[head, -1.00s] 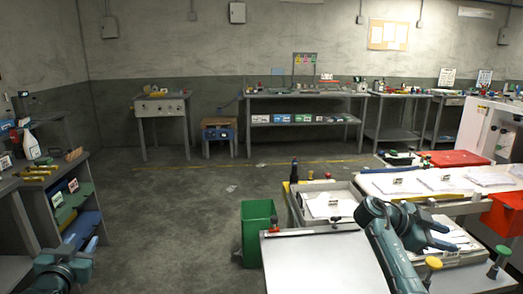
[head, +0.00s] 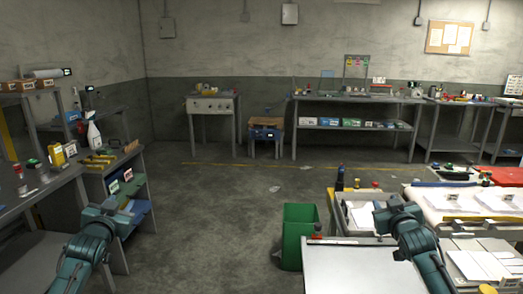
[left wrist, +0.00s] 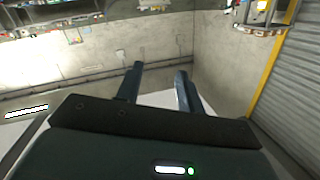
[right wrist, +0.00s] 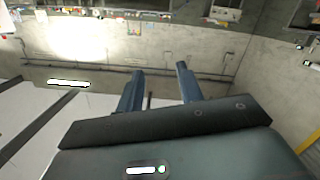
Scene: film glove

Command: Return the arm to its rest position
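My left gripper (head: 112,208) is at the lower left of the head view, in front of the shelf unit and over open floor. In the left wrist view its two dark fingers (left wrist: 156,84) stand apart with nothing between them. My right gripper (head: 386,212) is at the lower right of the head view, in front of the trays on the workbench. In the right wrist view its fingers (right wrist: 158,86) are also apart and empty. Both arms are raised, and neither gripper is seen touching anything.
A green bin (head: 299,238) stands on the floor beside a pale-topped table (head: 350,272). Shelves (head: 128,184) with a spray bottle (head: 94,136) stand at left. Benches (head: 352,100) line the back wall.

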